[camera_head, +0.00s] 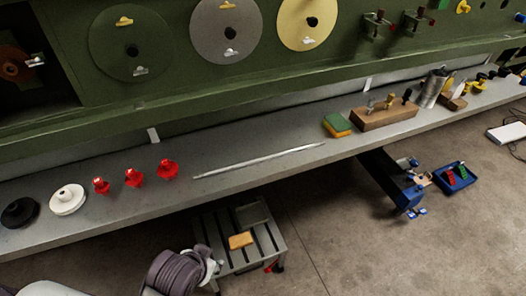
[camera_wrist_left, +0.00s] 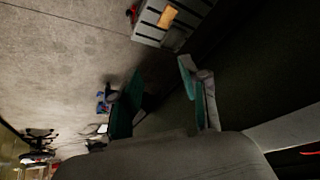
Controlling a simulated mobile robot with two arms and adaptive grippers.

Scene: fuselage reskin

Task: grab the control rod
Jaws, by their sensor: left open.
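The control rod appears to be the long, thin, pale silver rod (camera_head: 258,160) lying on the grey shelf (camera_head: 225,186). It lies slightly slanted, between the red knobs and the sponge. My left gripper shows in the left wrist view (camera_wrist_left: 152,78) with its two teal-padded fingers spread wide and nothing between them. In the head view my left arm comes in at the lower left, below the shelf and apart from the rod. The rod does not show in the wrist view. My right gripper is in neither view.
Red knobs (camera_head: 133,177), a white disc (camera_head: 68,200) and a black disc (camera_head: 19,212) stand left of the rod. A green-yellow sponge (camera_head: 337,125) and a wooden block (camera_head: 384,117) lie right. A slatted stand (camera_head: 226,226) is below the shelf. A blue tray (camera_head: 456,178) is lower right.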

